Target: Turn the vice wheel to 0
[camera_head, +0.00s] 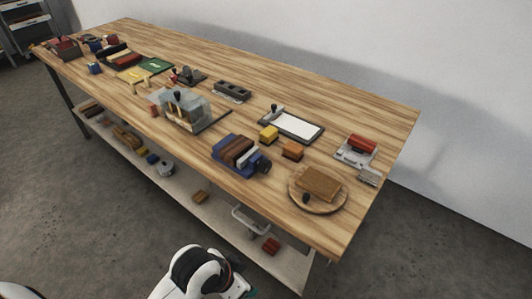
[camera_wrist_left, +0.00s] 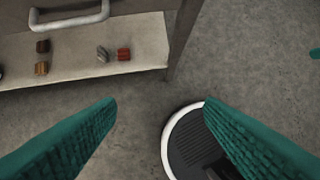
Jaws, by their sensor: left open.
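A blue vice-like block (camera_head: 240,153) with brown and pale pieces across it stands near the front edge of the table in the head view. A small dark round part, which looks like its wheel (camera_head: 264,167), faces the front right. Any marks on the wheel are too small to read. My left gripper (camera_wrist_left: 160,103) shows in the left wrist view with its two teal fingers wide apart and nothing between them. It is low in front of the table, clear of the vice. The vice is not in the wrist view. My right gripper is not clearly seen.
The wooden tabletop (camera_head: 330,103) holds a round board (camera_head: 341,205), a clear-covered machine (camera_head: 187,108), a white-topped tray (camera_head: 291,126) and small blocks. Open floor lies in front.

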